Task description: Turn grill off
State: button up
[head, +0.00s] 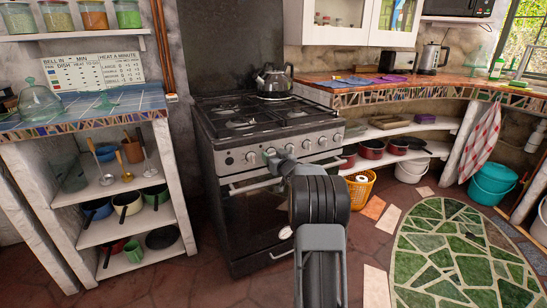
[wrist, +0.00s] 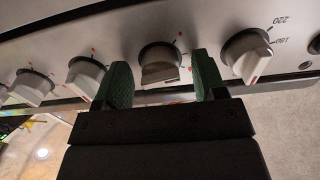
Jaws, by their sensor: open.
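The stove (head: 270,135) stands against the wall with a row of round knobs along its silver front panel. My gripper (head: 273,158) reaches that panel from the front, and my arm hides part of the oven door. In the wrist view, my gripper (wrist: 163,82) is open, with a green-padded finger on each side of one silver knob (wrist: 160,62). A gap shows between this knob and each finger. A knob with printed numbers (wrist: 246,55) is just right of the right finger. Another knob (wrist: 87,75) is left of the left finger. I cannot read which knob is the grill's.
A kettle (head: 273,80) sits on the hob. The oven handle (head: 250,185) runs below the knobs. Open shelves (head: 120,195) with pots stand at left, and a yellow basket (head: 361,190) is right of the stove. A green mosaic floor piece (head: 460,255) lies at right.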

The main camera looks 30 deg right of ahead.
jog(key=c, duration=0.9)
jog(key=shift+r+p, duration=0.1)
jog(key=shift+p, duration=0.25)
jog(key=m+p, duration=0.2)
jog(key=p, duration=0.2)
jog(key=shift+r+m, duration=0.2)
jog(key=shift+m, duration=0.2)
jog(key=m+p, duration=0.6)
jog(key=p, duration=0.1)
jog(key=m+p, duration=0.3)
jog(key=m, duration=0.2)
jog(key=shift+f+m+p, duration=0.1)
jog(key=shift+m+p, duration=0.2)
jog(key=shift+m, duration=0.1)
jog(key=m+p, duration=0.2)
jog(key=m, duration=0.3)
jog(key=shift+f, duration=0.1)
jog(key=shift+m, duration=0.3)
